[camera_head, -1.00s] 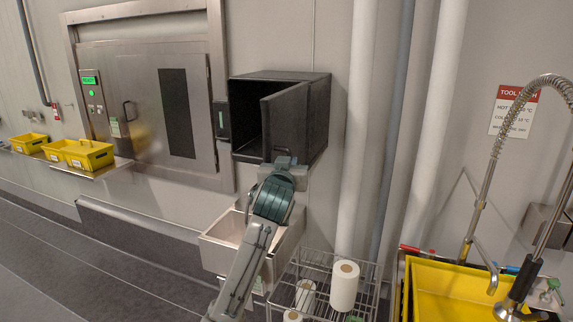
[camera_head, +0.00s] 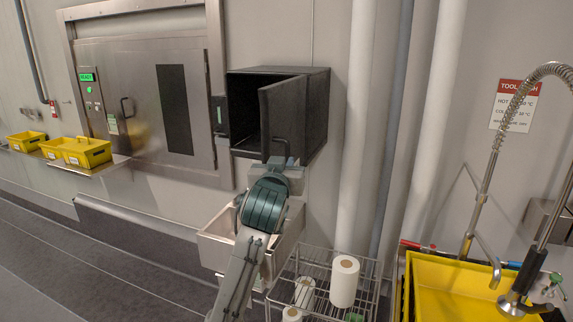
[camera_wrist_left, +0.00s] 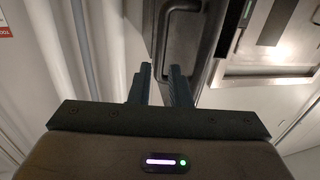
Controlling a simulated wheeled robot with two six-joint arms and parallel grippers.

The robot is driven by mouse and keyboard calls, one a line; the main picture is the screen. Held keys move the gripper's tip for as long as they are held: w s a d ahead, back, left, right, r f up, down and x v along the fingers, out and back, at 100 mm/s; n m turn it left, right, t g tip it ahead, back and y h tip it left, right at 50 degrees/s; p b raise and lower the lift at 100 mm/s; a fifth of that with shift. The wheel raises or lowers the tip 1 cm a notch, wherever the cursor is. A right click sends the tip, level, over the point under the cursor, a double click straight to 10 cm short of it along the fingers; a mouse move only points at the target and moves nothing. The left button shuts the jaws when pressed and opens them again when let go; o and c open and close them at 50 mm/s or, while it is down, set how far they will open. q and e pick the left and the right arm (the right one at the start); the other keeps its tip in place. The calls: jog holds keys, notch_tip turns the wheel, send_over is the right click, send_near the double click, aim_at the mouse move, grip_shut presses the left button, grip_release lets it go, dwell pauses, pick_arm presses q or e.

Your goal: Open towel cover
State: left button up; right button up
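The towel cover (camera_head: 283,118) is the dark door of a black wall box (camera_head: 318,110). It stands partly open, its free edge swung out and the dark inside showing at its left. Its dark handle (camera_head: 282,144) is low on the door's face. It also shows in the left wrist view (camera_wrist_left: 167,32), running down between the fingers. My left gripper (camera_wrist_left: 159,68) is at the handle's lower end, its fingers close on both sides of it, seemingly shut on it. In the head view my wrist hides the fingertips. My right gripper is not in view.
A steel sink (camera_head: 220,242) is below the box, and a wire rack (camera_head: 372,268) with paper rolls (camera_head: 344,283) stands right of my arm. Pipes (camera_head: 356,130) run up the wall right of the box. A yellow basin (camera_head: 440,285) and hose are far right.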

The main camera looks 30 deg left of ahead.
pick_arm(q)
jog(key=b+v, duration=0.1)
jog(key=v, duration=0.3)
jog(key=shift+s+d, duration=0.1)
jog(key=shift+s, duration=0.15)
